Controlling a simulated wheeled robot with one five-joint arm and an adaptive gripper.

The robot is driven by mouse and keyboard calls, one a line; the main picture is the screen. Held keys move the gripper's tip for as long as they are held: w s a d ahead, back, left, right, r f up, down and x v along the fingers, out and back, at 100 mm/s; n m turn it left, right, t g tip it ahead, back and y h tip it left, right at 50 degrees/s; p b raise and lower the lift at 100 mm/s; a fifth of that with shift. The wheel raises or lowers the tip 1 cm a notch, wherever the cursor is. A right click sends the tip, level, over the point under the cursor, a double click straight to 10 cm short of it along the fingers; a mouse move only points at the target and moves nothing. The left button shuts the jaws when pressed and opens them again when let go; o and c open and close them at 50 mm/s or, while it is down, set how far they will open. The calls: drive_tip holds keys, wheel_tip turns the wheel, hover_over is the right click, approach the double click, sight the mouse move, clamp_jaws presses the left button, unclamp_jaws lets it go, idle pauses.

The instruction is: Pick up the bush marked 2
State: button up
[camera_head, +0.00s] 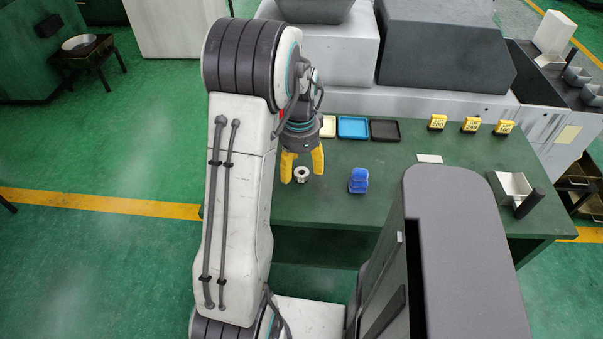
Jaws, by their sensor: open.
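A small pale ring-shaped bush (301,174) with a dark hole sits on the green table (440,205), near its left end. I cannot make out any number on it. My gripper (302,167) points down with its two yellow fingers spread, one on each side of the bush in this view. The fingers are open and hold nothing that I can see. Whether the fingertips are level with the bush or above it is unclear. A blue object (358,180) stands on the table to the right of the bush.
Small cream (328,126), blue (353,127) and black (385,130) trays line the table's back. Several yellow number blocks (470,125) stand further right. A white card (429,158) lies near mid-table. A metal holder (513,186) is at the right end.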

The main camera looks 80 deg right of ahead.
sight(301, 173)
drive_tip(key=shift+f, duration=1.3)
clamp_jaws()
